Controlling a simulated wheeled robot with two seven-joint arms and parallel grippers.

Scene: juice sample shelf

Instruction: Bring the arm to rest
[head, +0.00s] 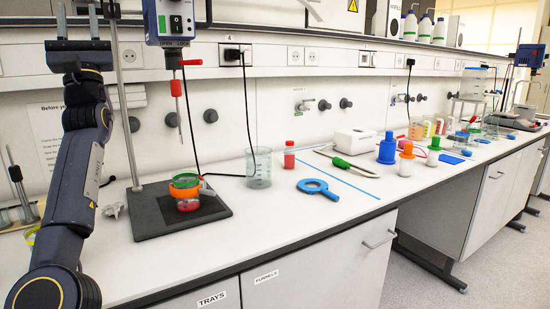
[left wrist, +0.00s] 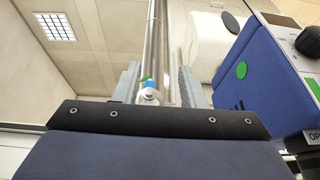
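My left arm rises on the left of the head view, upright in front of the bench. Its gripper (head: 78,12) points up, left of a metal stand rod (head: 121,95). The two fingers stand apart, with nothing visibly held between them. In the left wrist view the fingers (left wrist: 157,82) are also spread. A metal rod (left wrist: 155,35) and a small blue, green and white item (left wrist: 148,88) show in the gap between them; I cannot tell their distance from the fingers. My right gripper is not in view.
The stand's dark base (head: 180,210) carries a small jar with orange and green rings (head: 185,188). A blue stirrer head (head: 170,22) hangs above it. A beaker (head: 258,168), a red bottle (head: 289,155) and a blue magnifier-shaped tool (head: 318,188) stand or lie farther right. The bench front is clear.

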